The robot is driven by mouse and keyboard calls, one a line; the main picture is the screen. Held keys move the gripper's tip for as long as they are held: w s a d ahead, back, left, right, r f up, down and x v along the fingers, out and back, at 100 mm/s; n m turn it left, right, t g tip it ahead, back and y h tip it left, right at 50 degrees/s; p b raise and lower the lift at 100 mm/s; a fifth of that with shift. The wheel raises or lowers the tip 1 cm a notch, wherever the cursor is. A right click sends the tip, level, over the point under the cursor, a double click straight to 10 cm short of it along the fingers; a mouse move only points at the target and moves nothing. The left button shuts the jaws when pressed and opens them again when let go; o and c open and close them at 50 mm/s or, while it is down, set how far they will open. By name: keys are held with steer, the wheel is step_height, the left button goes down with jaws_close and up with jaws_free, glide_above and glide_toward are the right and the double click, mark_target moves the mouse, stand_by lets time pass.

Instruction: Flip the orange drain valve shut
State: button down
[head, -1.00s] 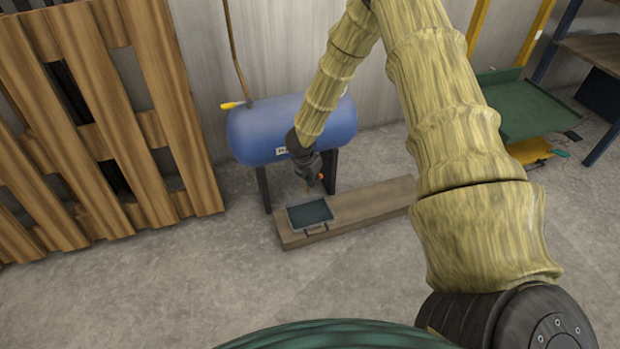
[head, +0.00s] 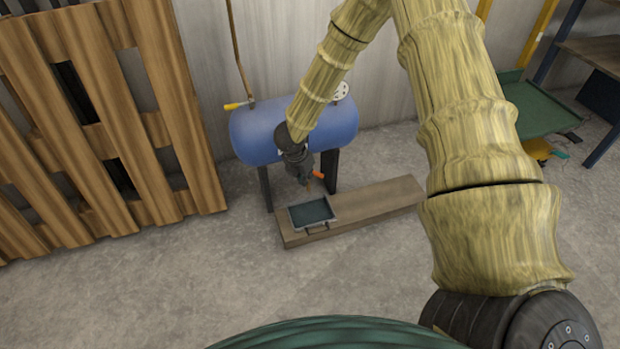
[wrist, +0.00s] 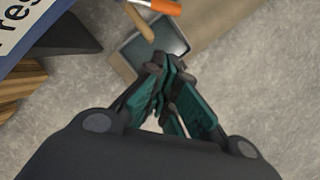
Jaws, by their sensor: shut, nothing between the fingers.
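The orange drain valve handle (head: 318,175) sits under the blue tank (head: 340,122), at the top of a short brass-coloured pipe (head: 308,188). In the wrist view the orange handle (wrist: 163,6) shows at the top edge, partly cut off, with the brass pipe (wrist: 138,22) beside it. My gripper (head: 302,184) is just left of the handle in the head view. In the wrist view my gripper's fingertips (wrist: 168,62) are together and empty, apart from the handle and below it in the picture.
A dark tray (head: 312,212) stands on a wooden plank (head: 375,205) below the valve. A yellow-handled lever (head: 234,106) and a gauge (head: 341,91) are on the tank. A wooden pallet (head: 185,150) leans at left. The concrete floor in front is clear.

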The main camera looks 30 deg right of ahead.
mark_target(321, 177)
steer(key=w+p+v, duration=0.1)
steer(key=v, duration=0.3)
steer(key=s+d+f+n+h+b, duration=0.2)
steer(key=s+f+n+h, duration=0.35)
steer(key=n, duration=0.35)
steer(key=a+f+n+t+h, duration=0.3)
steer(key=a+n+t+h, duration=0.3)
steer(key=n, duration=0.4)
steer(key=shift+y, duration=0.35)
steer(key=b+x, duration=0.3)
steer(key=x, duration=0.3)
steer(key=b+x, duration=0.3)
steer(key=x, duration=0.3)
steer(key=shift+w+a+f+b, duration=0.25)
steer(key=shift+w+b, duration=0.1)
steer(key=shift+b, duration=0.05)
steer(key=shift+w+d, duration=0.2)
steer(key=shift+d, duration=0.25)
steer(key=shift+t, duration=0.3)
